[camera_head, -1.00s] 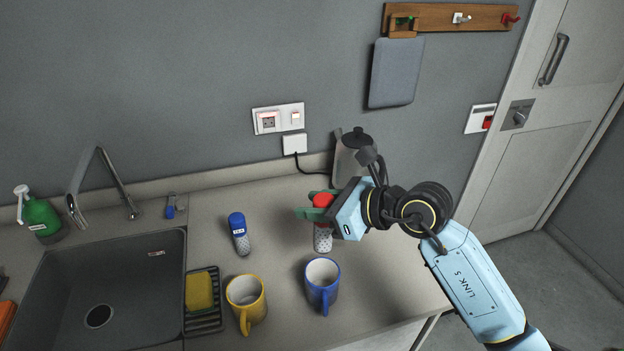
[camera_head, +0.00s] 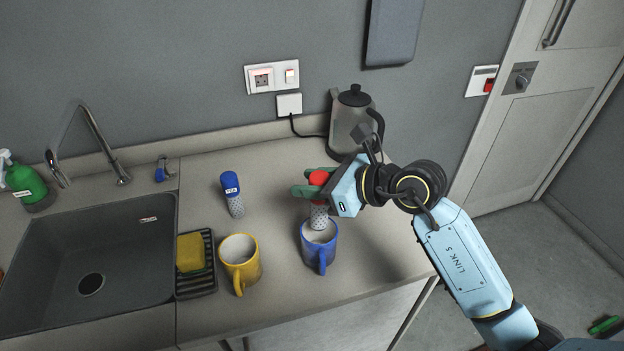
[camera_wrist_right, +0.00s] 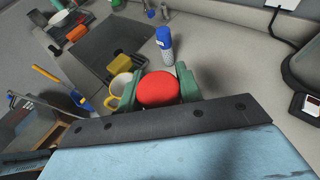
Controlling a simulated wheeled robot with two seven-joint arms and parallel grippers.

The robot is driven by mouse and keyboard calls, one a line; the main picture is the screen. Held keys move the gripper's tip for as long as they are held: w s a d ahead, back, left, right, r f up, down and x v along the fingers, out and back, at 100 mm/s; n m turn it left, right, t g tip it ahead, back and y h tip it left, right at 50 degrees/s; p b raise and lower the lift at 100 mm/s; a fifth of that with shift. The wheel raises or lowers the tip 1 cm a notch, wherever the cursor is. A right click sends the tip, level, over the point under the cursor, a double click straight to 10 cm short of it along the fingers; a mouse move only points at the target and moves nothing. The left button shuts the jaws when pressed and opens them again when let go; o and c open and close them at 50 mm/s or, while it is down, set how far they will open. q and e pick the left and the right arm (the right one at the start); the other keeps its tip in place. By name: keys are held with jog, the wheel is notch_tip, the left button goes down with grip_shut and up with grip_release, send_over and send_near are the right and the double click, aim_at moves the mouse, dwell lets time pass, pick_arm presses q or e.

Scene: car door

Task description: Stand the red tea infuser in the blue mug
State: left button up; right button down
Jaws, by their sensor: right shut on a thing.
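The red tea infuser has a red cap (camera_head: 319,177) and a speckled pale body (camera_head: 319,215). My right gripper (camera_head: 304,183) is shut on its cap; in the wrist view the red cap (camera_wrist_right: 158,89) sits between the green fingers. The infuser hangs upright over the blue mug (camera_head: 319,250), its lower end overlapping the mug's mouth. I cannot tell whether the tip is inside or just above. The mug stands upright, handle toward the front, and is hidden in the wrist view. My left gripper is not in view.
A yellow mug (camera_head: 241,264) stands left of the blue one. A blue-capped infuser (camera_head: 232,190) stands behind it. A kettle (camera_head: 352,125) is at the back by the wall. A sponge (camera_head: 190,252) on a rack and the sink (camera_head: 90,255) are left. Counter right of the blue mug is clear.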

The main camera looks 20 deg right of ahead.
aim_at(312, 207)
jog(key=shift+f+b, duration=2.25)
jog(key=shift+f, duration=1.05)
jog(key=c, duration=0.9)
grip_release()
jog(key=shift+o, duration=0.2)
jog(key=b+v, duration=0.1)
jog(key=v, duration=1.2)
jog(key=shift+s+r, duration=0.15)
